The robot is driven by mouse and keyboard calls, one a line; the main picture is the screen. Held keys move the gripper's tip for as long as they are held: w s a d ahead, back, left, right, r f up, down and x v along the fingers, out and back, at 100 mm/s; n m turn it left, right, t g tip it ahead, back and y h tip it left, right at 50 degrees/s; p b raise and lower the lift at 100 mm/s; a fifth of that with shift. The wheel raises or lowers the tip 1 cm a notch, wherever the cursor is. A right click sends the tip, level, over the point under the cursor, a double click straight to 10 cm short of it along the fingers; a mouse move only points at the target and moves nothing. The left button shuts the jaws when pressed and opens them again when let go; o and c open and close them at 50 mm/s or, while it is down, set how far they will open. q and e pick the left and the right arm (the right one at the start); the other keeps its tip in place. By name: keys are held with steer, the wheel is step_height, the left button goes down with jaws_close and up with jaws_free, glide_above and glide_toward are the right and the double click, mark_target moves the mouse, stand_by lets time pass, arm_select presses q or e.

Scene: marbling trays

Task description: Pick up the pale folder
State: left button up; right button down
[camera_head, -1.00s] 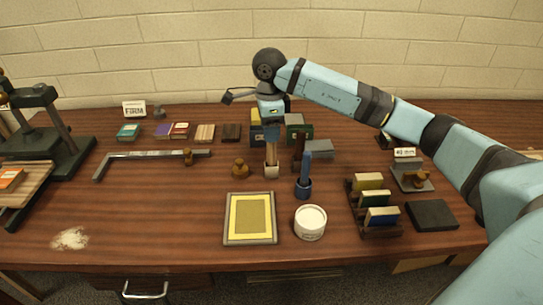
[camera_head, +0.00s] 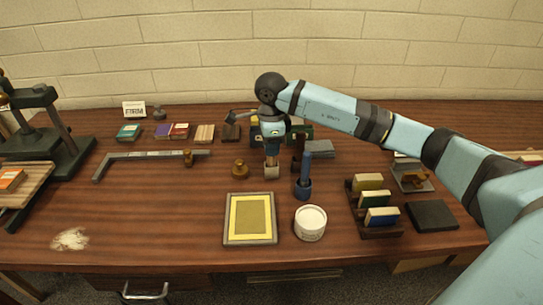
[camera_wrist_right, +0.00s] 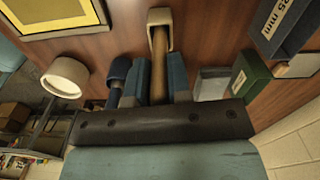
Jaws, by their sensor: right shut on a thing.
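The pale folder (camera_wrist_right: 159,60) is a tan stick standing in a small pale square holder (camera_head: 271,172). In the right wrist view its lower end enters the holder (camera_wrist_right: 160,16). My right gripper (camera_head: 271,149) is directly above the holder, pointing down. In the right wrist view the blue-grey fingers of my right gripper (camera_wrist_right: 160,75) are shut on the folder, one on each side. The folder's upper end is hidden by the gripper. My left gripper is not in view.
A blue tool in a blue holder (camera_head: 303,190) stands close on the right. A white tub (camera_head: 310,223) and a yellow framed tray (camera_head: 230,238) are in front. Dark boxes (camera_head: 302,131) stand just behind. A rack of books (camera_head: 380,233) is at right. The front left table is mostly clear.

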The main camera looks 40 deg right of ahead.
steer(key=shift+r, duration=0.1)
step_height(320, 180, up, 20)
steer(key=p, duration=0.1)
stand_by(0.5)
stand_by(0.9)
